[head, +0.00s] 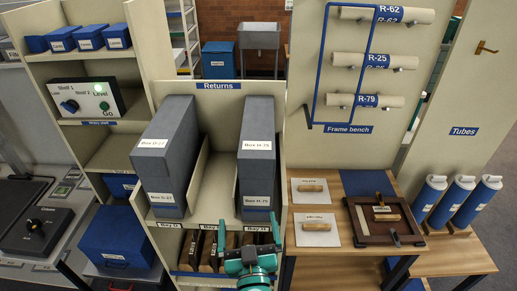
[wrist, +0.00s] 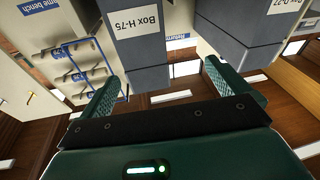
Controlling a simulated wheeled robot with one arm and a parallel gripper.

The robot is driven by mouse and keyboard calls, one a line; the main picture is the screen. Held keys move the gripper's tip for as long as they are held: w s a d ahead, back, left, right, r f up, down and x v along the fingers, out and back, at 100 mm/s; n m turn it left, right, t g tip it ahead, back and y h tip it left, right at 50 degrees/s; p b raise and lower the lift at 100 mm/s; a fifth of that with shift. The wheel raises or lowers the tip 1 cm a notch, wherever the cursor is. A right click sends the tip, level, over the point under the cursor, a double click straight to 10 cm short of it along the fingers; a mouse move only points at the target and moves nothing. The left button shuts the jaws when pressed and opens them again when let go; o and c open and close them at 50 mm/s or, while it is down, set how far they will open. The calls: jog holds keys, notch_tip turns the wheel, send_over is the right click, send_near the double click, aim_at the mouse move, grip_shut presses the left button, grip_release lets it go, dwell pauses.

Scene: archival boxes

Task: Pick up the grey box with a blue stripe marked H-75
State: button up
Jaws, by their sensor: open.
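The grey box marked H-75 (head: 256,130) stands upright in the right bay of the Returns shelf. It has white labels high and low and a blue stripe near its bottom. My gripper (head: 252,256) is in front of and below this box, its jaws open and empty. In the wrist view, the H-75 box (wrist: 140,45) appears upside down beyond and between the open fingers (wrist: 163,72), apparently apart from them. A similar grey box (head: 166,150), its label reading like D-27, stands in the left bay; it also shows in the wrist view (wrist: 235,40).
A control panel (head: 88,98) is at the left.

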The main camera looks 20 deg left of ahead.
aim_at(258, 190)
jog(key=w+m+h+b, duration=0.1)
jog(key=w+b, duration=0.1)
jog(key=b, duration=0.1)
jog(key=w+m+h+b, duration=0.1)
jog(key=w+b, duration=0.1)
jog(key=b, duration=0.1)
jog(key=w+m+h+b, duration=0.1)
jog(key=w+b, duration=0.1)
jog(key=b, duration=0.1)
jog(key=shift+w+d+r+g, duration=0.1)
jog(key=shift+d+r+g, duration=0.15)
jog(key=shift+d+g, duration=0.05)
jog(key=x, duration=0.2)
jog(key=p+x, duration=0.1)
jog(key=shift+w+a+r, duration=0.15)
jog(key=shift+w+r, duration=0.1)
jog(key=shift+w, duration=0.1)
jog(key=shift+w+a, duration=0.15)
jog(key=shift+w, duration=0.3)
jog(key=shift+w+a+r+p, duration=0.1)
jog(key=shift+w+a+p, duration=0.15)
jog(key=shift+w+p, duration=0.25)
jog(key=p+x, duration=0.1)
jog(key=x, duration=0.2)
jog(key=shift+a, duration=0.1)
jog(key=shift+w+a+p, duration=0.15)
jog(key=shift+w+p, duration=0.15)
jog(key=shift+w, duration=0.25)
jog(key=c, duration=1.6)
jog(key=shift+o, duration=0.2)
